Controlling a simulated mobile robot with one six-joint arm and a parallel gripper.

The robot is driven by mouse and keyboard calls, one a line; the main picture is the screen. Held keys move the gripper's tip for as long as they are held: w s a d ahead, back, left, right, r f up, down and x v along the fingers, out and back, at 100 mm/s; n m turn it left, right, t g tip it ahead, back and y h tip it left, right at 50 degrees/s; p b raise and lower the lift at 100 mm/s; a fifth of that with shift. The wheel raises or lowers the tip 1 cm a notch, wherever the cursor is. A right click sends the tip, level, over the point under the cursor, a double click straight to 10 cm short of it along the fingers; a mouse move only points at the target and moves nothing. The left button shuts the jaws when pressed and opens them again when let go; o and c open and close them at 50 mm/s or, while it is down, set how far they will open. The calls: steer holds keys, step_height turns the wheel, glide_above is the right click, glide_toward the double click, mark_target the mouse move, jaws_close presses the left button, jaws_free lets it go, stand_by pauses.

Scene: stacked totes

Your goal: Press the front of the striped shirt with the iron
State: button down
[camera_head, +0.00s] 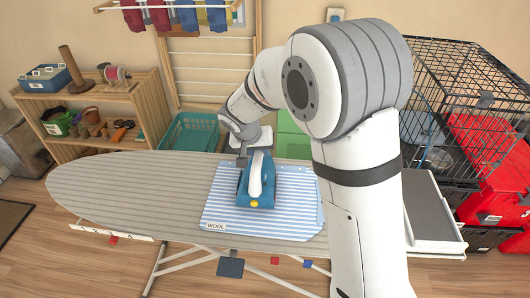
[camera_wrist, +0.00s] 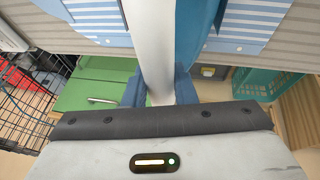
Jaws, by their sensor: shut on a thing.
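The blue iron with a white handle (camera_head: 257,184) sits flat on the blue-and-white striped shirt (camera_head: 218,208), which is spread on the ironing board (camera_head: 130,190). My gripper (camera_head: 243,155) reaches in from the far side of the board and is shut on the iron's handle. In the wrist view my gripper's blue fingers (camera_wrist: 158,92) close on the white handle, and striped cloth shows to both sides of the iron. The part of the shirt under the iron is hidden, and my arm covers its right edge. A tag on the shirt's near left corner reads WOOL.
A teal basket (camera_head: 188,131) and a green cabinet (camera_head: 292,143) stand behind the board. A wooden shelf (camera_head: 105,96) with pots and spools is at the left. A black wire cage (camera_head: 455,80) and red boxes (camera_head: 490,150) are at the right. The board's left end is clear.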

step_height(320, 180, up, 4)
steer(key=shift+d+f+p, duration=0.1)
steer(key=shift+f+p, duration=0.05)
steer(key=shift+p, duration=0.15)
steer(key=shift+w+r+p, duration=0.15)
steer(key=shift+r+p, duration=0.25)
steer(key=shift+r, duration=0.3)
steer(key=shift+r+p, duration=0.7)
steer(key=shift+r, duration=0.9)
steer(key=s+d+r, duration=0.2)
steer(key=s+r, duration=0.1)
steer(key=s, duration=0.3)
steer(key=s+d+r+b, duration=0.1)
steer(key=s+d+r, duration=0.1)
steer(key=s, duration=0.4)
steer(key=shift+s+r, duration=0.2)
steer(key=shift+r, duration=0.25)
steer(key=shift+d, duration=0.1)
